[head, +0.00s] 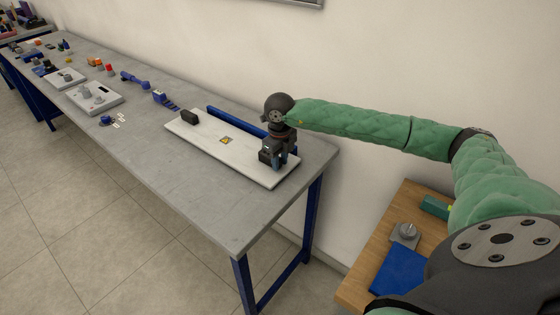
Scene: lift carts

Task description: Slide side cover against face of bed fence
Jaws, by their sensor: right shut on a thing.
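The white bed (205,143) lies on the grey workbench, with a long blue fence (230,119) standing along its wall-side edge. My right gripper (279,163) reaches down over the near right end of the bed, close to the fence's right end. It is shut on a small blue-grey piece (284,159), which looks like the side cover. The gripper hides most of this piece, so I cannot tell whether it touches the fence. My left gripper is not in view.
A black block (190,116) stands at the bed's far left end, and a yellow label (226,140) lies mid-bed. Farther along the workbench (150,145) are blue tools, light plates and small parts. A wooden table (370,252) with a blue sheet (400,272) stands lower right. The wall runs close behind.

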